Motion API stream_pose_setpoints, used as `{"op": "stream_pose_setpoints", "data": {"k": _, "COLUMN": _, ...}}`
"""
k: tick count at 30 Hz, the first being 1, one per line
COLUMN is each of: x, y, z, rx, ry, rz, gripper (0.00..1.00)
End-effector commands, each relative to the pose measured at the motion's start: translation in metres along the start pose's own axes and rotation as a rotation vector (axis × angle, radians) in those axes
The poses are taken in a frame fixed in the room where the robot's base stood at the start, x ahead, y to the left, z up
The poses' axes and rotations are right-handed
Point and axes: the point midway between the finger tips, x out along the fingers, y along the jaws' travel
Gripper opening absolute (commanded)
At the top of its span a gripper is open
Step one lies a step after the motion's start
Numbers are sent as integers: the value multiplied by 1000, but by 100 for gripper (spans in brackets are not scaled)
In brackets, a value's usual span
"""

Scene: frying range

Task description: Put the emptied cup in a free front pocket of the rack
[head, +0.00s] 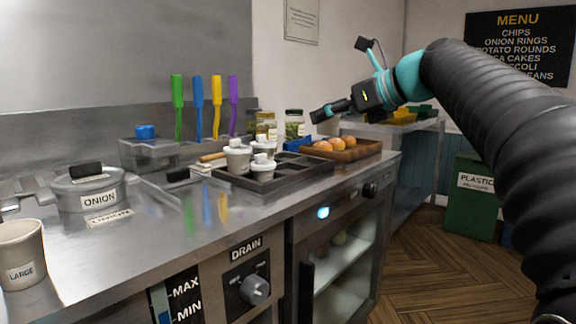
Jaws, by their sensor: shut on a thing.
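My gripper (331,112) is raised above the far right end of the counter. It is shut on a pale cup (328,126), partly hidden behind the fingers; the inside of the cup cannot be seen. The dark rack (285,187) stands on the counter, lower and to the left of my gripper. White lidded cups stand in its left part: one at the left (237,158), one at the front (263,169) and one behind (265,147). Pockets on the rack's right side look empty. The held cup is clear of the rack.
A brown tray with round buns (341,143) sits right of the rack. Jars (294,124) stand behind. Colored-handled tools (197,108) stand upright at the back left. An ONION pan (88,188) and a LARGE cup (22,255) are at the left. The front counter is bare.

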Motion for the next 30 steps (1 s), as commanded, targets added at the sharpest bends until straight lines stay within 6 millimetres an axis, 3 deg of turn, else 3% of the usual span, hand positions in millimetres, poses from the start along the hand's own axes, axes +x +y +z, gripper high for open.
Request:
{"op": "stream_pose_setpoints", "data": {"k": 9, "x": 78, "y": 3, "z": -10, "rx": -7, "ry": 2, "rz": 23, "gripper": 25}}
{"op": "stream_pose_setpoints", "data": {"k": 15, "x": 117, "y": -2, "z": -16, "rx": -7, "ry": 3, "rz": 21, "gripper": 25}}
{"op": "stream_pose_setpoints", "data": {"k": 23, "x": 133, "y": -5, "z": -20, "rx": -6, "ry": 1, "rz": 16, "gripper": 25}}
{"op": "stream_pose_setpoints", "data": {"k": 30, "x": 144, "y": -5, "z": -50, "rx": -5, "ry": 1, "rz": 15, "gripper": 25}}
